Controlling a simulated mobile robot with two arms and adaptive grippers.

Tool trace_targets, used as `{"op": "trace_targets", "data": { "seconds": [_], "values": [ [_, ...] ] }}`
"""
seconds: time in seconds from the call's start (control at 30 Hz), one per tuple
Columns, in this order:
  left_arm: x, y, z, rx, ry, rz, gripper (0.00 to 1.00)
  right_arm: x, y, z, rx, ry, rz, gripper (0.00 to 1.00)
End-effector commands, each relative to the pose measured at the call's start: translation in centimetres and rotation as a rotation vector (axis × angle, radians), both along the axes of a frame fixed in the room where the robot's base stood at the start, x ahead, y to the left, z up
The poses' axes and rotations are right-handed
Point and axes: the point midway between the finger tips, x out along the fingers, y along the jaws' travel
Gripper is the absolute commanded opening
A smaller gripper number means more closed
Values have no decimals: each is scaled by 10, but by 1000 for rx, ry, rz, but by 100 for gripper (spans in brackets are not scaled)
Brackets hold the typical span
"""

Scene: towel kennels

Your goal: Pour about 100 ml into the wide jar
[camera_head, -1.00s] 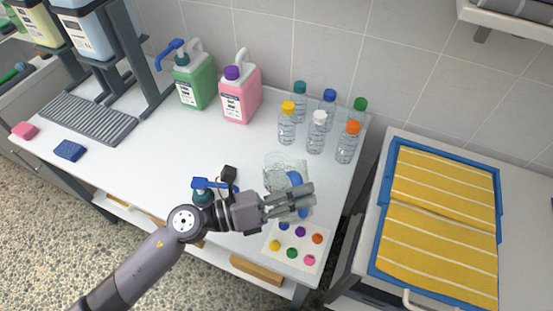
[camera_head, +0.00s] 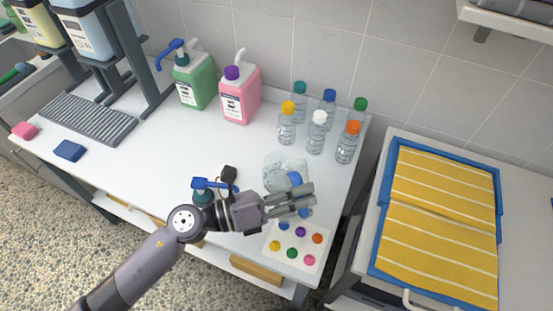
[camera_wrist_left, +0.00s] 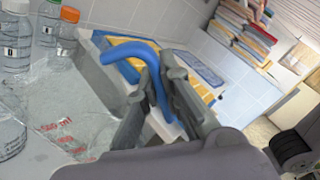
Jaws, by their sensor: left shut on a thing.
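My left gripper (camera_head: 291,200) is shut on the blue handle (camera_wrist_left: 158,85), which also shows above and below the fingers in the head view. The handle belongs to a clear measuring jug (camera_wrist_left: 75,125) with red marks, one reading 500 ml. In the head view the jug (camera_head: 298,168) is beside the fingers, above the table's right part. Clear outlines overlap there, with a round one (camera_head: 274,166) at left. I cannot tell whether that one is the wide jar, nor how full the jug is. My right gripper is not in view.
Several capped clear bottles (camera_head: 316,138) stand behind the jug. Green (camera_head: 195,88) and pink (camera_head: 240,98) canisters stand farther left. A blue-topped pump bottle (camera_head: 203,192) is close to my arm. A card with coloured dots (camera_head: 297,246) lies in front. The table's middle left is clear.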

Motion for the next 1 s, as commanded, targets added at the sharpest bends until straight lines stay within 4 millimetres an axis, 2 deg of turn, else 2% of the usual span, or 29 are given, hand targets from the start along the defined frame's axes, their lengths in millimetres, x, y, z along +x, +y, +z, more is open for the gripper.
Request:
{"op": "trace_targets", "data": {
  "seconds": [0.27,0.47,0.67,0.8,1.0],
  "values": [
    [-4,-1,-8,10,-36,0,0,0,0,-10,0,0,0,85],
    [-14,-4,-29,49,-153,1,0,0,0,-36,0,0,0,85],
    [-33,-10,-49,94,-289,4,0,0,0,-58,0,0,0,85],
    [-51,-16,-54,144,-445,8,0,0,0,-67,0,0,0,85],
    [-61,-19,-77,187,-576,11,0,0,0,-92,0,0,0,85]
  ]
}}
